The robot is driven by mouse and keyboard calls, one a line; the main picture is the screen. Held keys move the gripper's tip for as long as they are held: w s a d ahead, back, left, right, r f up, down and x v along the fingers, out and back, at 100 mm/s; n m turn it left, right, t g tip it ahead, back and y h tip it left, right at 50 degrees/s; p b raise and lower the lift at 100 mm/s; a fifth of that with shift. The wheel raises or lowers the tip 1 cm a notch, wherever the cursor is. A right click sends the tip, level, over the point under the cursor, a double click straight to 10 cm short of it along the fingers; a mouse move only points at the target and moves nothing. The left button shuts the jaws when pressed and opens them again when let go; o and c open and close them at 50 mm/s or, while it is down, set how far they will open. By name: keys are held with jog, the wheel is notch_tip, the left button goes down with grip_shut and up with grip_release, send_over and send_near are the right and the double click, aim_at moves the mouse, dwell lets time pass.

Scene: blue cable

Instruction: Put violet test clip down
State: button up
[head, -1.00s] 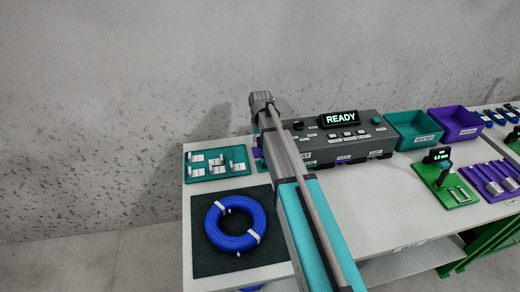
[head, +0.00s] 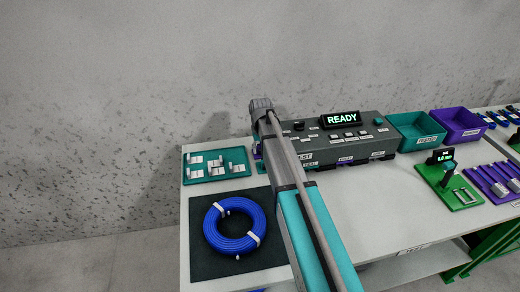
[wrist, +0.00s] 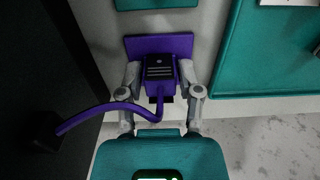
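In the wrist view the violet test clip (wrist: 160,68) is a dark violet block with a violet cable looping left from its lower end. It stands against a flat violet plate (wrist: 130,46). My gripper (wrist: 160,75) has one grey finger on each side of the clip, and both fingertips appear to press against it. In the head view my gripper's tip is hidden behind my arm, at the left end of the grey test box (head: 355,137). A small violet patch (head: 257,150) shows beside my arm there.
The box's display (head: 341,118) reads READY. A teal tray with white pieces (head: 188,176) lies left of my arm, and a blue cable coil (head: 213,238) rests on a dark mat (head: 205,269). Teal (head: 420,129) and violet (head: 459,122) bins stand right. The front middle table is clear.

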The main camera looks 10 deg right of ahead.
jog(key=shift+o, duration=1)
jog(key=shift+r, duration=0.15)
notch_tip(320, 180, up, 12)
jog(key=p, duration=1.2)
jog(key=s, duration=2.4)
jog(key=shift+a, duration=0.1)
